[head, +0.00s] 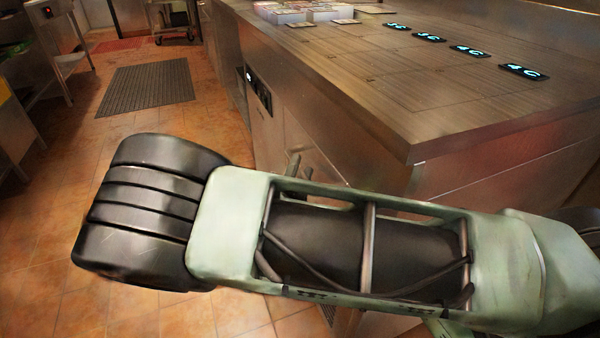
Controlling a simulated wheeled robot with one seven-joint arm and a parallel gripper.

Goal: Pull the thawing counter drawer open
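The steel thawing counter (440,75) stands at the right, with its flat top and its long front running back to the upper left. Drawer fronts (312,150) show on that front, partly covered by my arm. A short grey bar (293,166) sticks out just above my arm. I cannot tell whether it is a drawer handle or part of my arm. My pale green arm crosses the picture in front of the counter and hides the lower fronts. My gripper does not show. No drawer visibly stands out from the counter.
Several small lit displays (470,51) sit on the counter top, and packs (300,12) lie at its far end. A dark control panel (258,90) is on the front. A dark mat (146,86) lies on the open tiled floor. Steel tables (62,58) stand left.

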